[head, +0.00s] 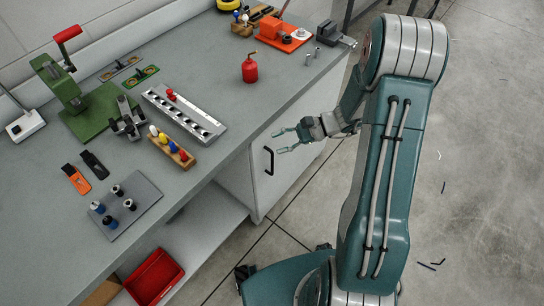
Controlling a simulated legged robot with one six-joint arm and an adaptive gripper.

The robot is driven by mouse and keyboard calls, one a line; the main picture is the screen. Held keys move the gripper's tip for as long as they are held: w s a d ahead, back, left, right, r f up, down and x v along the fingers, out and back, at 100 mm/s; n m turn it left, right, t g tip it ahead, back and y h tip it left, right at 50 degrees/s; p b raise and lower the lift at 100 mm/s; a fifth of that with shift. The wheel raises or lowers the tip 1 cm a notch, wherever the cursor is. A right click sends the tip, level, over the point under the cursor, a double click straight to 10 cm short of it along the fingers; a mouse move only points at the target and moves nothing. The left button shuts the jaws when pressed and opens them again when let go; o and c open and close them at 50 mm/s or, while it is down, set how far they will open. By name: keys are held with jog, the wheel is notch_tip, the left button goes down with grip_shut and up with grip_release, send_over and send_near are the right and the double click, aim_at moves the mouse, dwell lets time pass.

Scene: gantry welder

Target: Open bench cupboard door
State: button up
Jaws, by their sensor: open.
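The bench cupboard door (291,166) is a pale grey panel under the right part of the bench, and it looks shut. Its black bar handle (269,160) is upright near the door's left edge. My gripper (277,142) is open and empty, with its teal fingers pointing left toward the handle. In the picture the fingertips lie just right of and above the handle. They look apart from it, though the depth between them is hard to judge. My gripper and forearm cover part of the door's upper right.
The grey bench top (221,165) holds a red oil can (249,68), a green press (88,100), a slotted metal rail (185,113) and small tools. A red bin (154,277) sits on the lower shelf. Concrete floor (470,180) is mostly clear at right.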

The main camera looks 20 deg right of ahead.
jog(key=w+d+f+m+t+y, duration=0.1)
jog(key=d+f+m+t, duration=0.15)
jog(key=f, duration=0.35)
jog(key=w+d+f+m+t, duration=0.2)
jog(key=f+m+t, duration=0.1)
jog(key=f+m, duration=0.15)
jog(key=m+t+h, duration=0.2)
jog(key=m+t, duration=0.3)
jog(key=m, duration=0.1)
send_near(272, 157)
jog(key=x, duration=0.3)
jog(key=f+x, duration=0.1)
jog(key=x, duration=0.6)
jog(key=shift+w+f, duration=0.15)
jog(key=shift+w, duration=0.2)
jog(key=shift+d, duration=0.1)
jog(key=shift+c, duration=0.3)
grip_shut()
